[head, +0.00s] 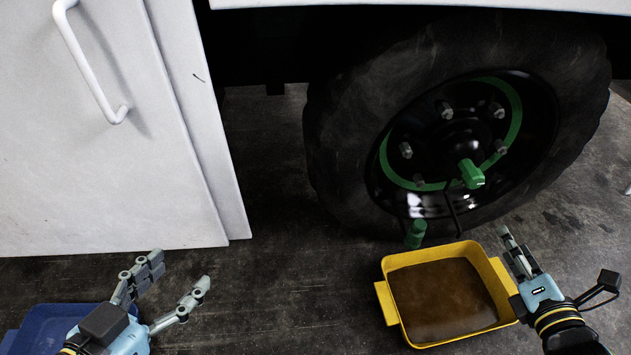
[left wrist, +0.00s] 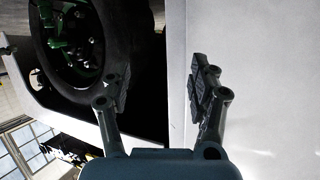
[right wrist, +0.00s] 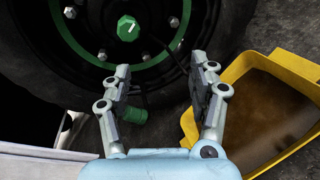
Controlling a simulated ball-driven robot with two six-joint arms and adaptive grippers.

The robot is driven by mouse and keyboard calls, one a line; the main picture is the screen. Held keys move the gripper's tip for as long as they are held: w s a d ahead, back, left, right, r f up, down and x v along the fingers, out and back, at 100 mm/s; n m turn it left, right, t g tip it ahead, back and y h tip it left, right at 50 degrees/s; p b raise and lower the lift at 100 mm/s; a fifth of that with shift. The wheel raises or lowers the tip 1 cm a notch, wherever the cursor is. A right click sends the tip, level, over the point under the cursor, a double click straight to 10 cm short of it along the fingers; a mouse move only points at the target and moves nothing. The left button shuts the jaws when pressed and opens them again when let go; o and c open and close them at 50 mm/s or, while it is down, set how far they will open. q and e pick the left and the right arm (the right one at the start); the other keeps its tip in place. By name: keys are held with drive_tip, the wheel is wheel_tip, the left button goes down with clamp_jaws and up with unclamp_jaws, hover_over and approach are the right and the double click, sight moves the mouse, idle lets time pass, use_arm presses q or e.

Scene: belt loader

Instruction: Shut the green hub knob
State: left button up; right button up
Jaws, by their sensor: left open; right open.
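The green hub knob (head: 471,174) sticks out from the centre of the black wheel hub (head: 463,148). In the right wrist view the knob (right wrist: 127,28) shows a white mark on its face, beyond my fingers. My right gripper (head: 514,245) is open and empty, below and right of the knob in the head view, beside the yellow tray's right edge. Nothing is between its fingers (right wrist: 162,68), and they do not touch the knob. My left gripper (head: 181,270) is open and empty at the lower left, far from the wheel.
A yellow tray (head: 388,307) with brown contents lies below the wheel. A green cylinder (head: 415,233) hangs or stands by the tyre (head: 335,150). A white door panel (head: 110,180) with a handle (head: 92,65) fills the left. A blue container (head: 62,318) is under my left gripper.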

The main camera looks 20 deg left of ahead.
sight(477, 184)
drive_tip(key=w+a+n+y+b, duration=0.1)
drive_tip(key=w+n, duration=0.1)
drive_tip(key=w+a+r+n+t+b, duration=0.1)
drive_tip(key=w+a+n+b, duration=0.1)
drive_tip(key=w, duration=0.1)
drive_tip(key=w+a+n+y+b, duration=0.1)
drive_tip(key=w+n, duration=0.1)
drive_tip(key=w, duration=0.1)
drive_tip(key=shift+w+a+r+n+t+y+b, duration=0.2)
drive_tip(key=shift+w+r+n+t+y+b, duration=0.05)
drive_tip(key=shift+n+t+y+b, duration=0.05)
drive_tip(key=b+x, duration=0.1)
drive_tip(key=x, duration=0.4)
use_arm(q)
drive_tip(key=w+d+r+m+t+h, duration=0.1)
drive_tip(key=w+r+t, duration=0.1)
drive_tip(key=r, duration=0.6)
drive_tip(key=w+d+r+m+t+h, duration=0.1)
drive_tip(key=w+r+t+h, duration=0.1)
drive_tip(key=r+t, duration=0.3)
drive_tip(key=w+d+r+m+t+h, duration=0.1)
drive_tip(key=w+r+t, duration=0.1)
drive_tip(key=r, duration=0.8)
drive_tip(key=shift+r+t, duration=0.3)
drive_tip(key=shift+t, duration=0.4)
use_arm(e)
drive_tip(key=shift+w+a+r, duration=0.1)
drive_tip(key=shift+w, duration=0.25)
use_arm(q)
drive_tip(key=shift+w+d, duration=0.1)
